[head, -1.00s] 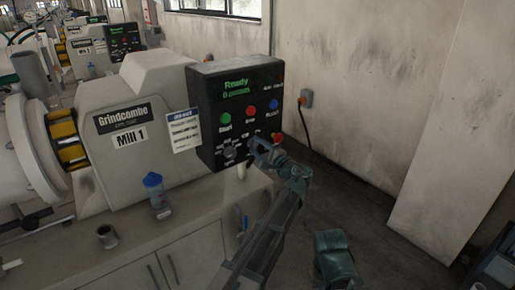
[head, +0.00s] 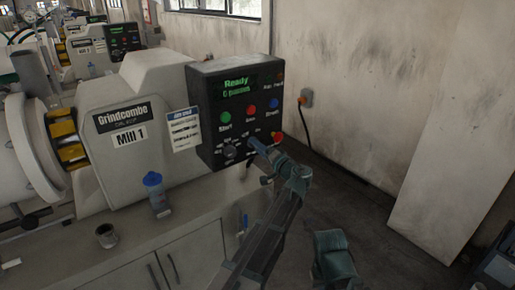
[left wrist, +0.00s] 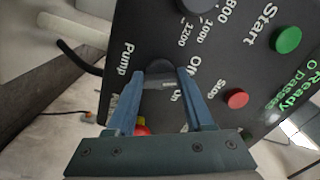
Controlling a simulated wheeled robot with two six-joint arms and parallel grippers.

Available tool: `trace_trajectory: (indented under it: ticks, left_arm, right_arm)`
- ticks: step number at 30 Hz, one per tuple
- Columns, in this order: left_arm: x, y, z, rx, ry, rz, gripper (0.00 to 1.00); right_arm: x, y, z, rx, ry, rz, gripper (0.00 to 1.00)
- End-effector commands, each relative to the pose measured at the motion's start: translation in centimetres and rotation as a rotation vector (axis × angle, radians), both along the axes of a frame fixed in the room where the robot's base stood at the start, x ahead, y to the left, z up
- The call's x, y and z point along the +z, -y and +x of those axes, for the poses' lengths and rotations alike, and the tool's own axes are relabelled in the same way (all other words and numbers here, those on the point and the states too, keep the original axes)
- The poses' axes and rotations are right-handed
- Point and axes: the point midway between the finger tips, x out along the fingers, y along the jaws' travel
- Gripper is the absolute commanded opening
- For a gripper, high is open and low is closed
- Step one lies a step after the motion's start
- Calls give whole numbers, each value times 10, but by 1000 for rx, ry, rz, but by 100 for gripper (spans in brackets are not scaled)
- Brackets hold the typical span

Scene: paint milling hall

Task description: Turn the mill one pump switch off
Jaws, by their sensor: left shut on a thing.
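The mill one control panel (head: 208,100) is a black box on the end of the machine labelled "Mill 1". Its pump switch (left wrist: 160,67), a dark round knob beside the "Pump" label, shows in the left wrist view. My left gripper (head: 255,143) is at the lower part of the panel, and its two blue fingers are shut on the knob, one on each side. In the head view the fingers mostly hide the knob. The small labels around it are partly covered, so I cannot tell its setting. My right gripper is not in view.
Green start (head: 225,118), red stop (head: 251,110) and blue (head: 273,103) buttons are above the switch. A red emergency knob (head: 277,136) is close to its right, and a speed dial (head: 230,151) to its left.

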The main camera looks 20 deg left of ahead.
Motion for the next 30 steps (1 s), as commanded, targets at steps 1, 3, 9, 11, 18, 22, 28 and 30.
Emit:
trace_trajectory:
  ticks: [1, 3, 9, 11, 18, 22, 28, 30]
  left_arm:
    - [-2, 1, -1, 0, 11, -15, 0]
    - [-2, 1, -1, 0, 27, -27, 0]
    - [-2, 1, -1, 0, 53, -47, 0]
    - [-2, 1, -1, 0, 56, -50, 0]
    - [-2, 1, -1, 0, 59, -53, 0]
    - [-2, 1, -1, 0, 58, -53, 0]
    - [-1, 1, -1, 0, 58, -50, 82]
    - [-1, 1, -1, 0, 58, -49, 82]
  right_arm:
    - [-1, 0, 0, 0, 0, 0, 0]
    - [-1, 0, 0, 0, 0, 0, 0]
    - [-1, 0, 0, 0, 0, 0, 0]
    - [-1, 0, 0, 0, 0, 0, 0]
    - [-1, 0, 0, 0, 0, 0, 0]
    - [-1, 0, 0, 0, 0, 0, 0]
    - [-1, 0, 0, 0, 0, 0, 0]
    - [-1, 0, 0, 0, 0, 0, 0]
